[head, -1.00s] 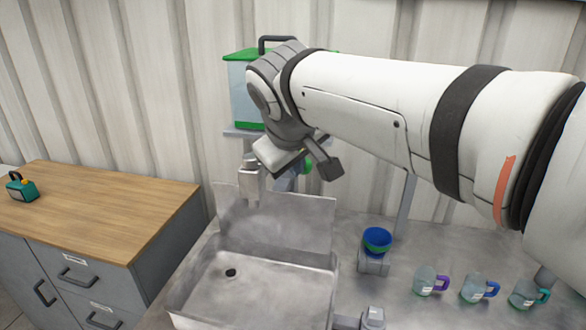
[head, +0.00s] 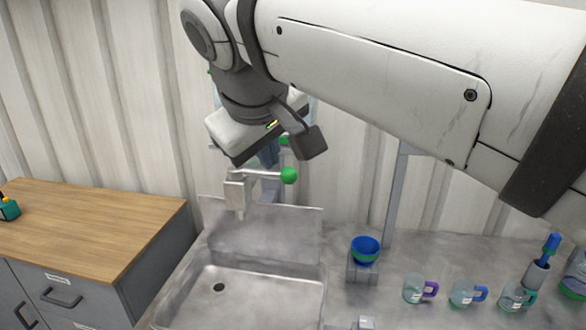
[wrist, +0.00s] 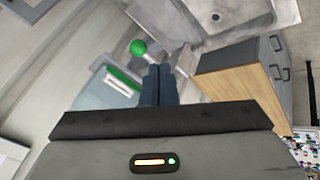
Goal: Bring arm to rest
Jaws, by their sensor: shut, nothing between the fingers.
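My gripper (wrist: 159,85) shows in the wrist view with its two dark blue fingers side by side, shut and empty. In the head view my gripper (head: 268,156) hangs below my wrist in front of the corrugated wall, above the back of the sink, partly hidden by my wrist. A lever with a green ball (head: 289,175) sticks out from the grey tap-like fitting (head: 237,190) just below the gripper. The green ball also shows left of the fingers in the wrist view (wrist: 138,47); whether they touch cannot be told.
A metal sink (head: 250,295) lies below. Stacked bowls (head: 366,249) stand on a small stand right of it, with several glass mugs (head: 413,289) further right. A wooden-topped cabinet (head: 90,225) stands left. A clear container with green trim (wrist: 108,88) is close by the gripper.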

